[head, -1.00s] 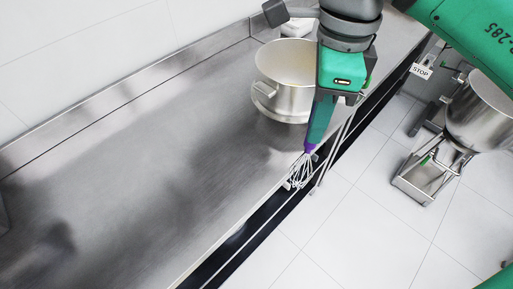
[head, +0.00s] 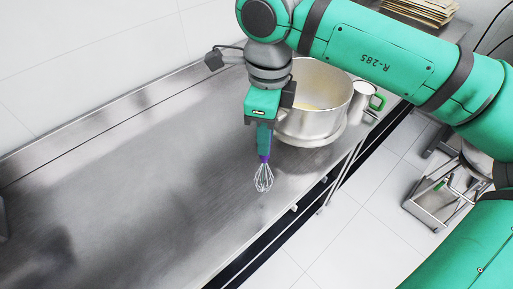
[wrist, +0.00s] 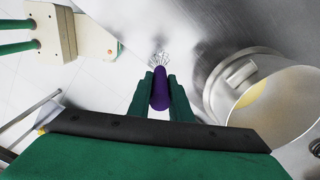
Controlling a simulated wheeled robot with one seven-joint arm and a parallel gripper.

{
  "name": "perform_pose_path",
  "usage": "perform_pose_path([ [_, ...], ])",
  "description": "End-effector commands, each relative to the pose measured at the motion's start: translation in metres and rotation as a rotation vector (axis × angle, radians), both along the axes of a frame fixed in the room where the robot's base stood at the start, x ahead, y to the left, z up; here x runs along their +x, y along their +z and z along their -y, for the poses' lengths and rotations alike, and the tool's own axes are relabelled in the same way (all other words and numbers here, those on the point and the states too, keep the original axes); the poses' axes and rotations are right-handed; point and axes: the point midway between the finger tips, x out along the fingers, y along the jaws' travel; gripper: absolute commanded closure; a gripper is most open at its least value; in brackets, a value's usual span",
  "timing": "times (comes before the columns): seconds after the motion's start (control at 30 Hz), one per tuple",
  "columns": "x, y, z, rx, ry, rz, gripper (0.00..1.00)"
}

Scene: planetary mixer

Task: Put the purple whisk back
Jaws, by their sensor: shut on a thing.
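The purple whisk has a purple handle and a wire head (head: 263,178). My gripper (head: 264,148) is shut on its handle and holds it wire end down, in front of the bare steel counter. In the wrist view the purple handle (wrist: 160,90) sits between the two green fingers (wrist: 158,95), with the wires pointing away. I cannot tell how far the wire tips are from the counter surface. The place where the whisk belongs is not clear in these views.
A large steel bowl (head: 318,125) with something yellowish inside stands right beside my gripper. A steel jug with a green handle (head: 364,100) is behind it. Brown stacked sheets (head: 425,10) lie at the top. The counter's left and middle (head: 130,185) are clear.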

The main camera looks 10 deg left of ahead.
Motion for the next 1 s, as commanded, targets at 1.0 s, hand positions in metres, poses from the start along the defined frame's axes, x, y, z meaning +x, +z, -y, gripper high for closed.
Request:
perform_pose_path([
  [1.0,0.005,-0.059,-0.023,0.001,0.005,0.001,0.79],
])
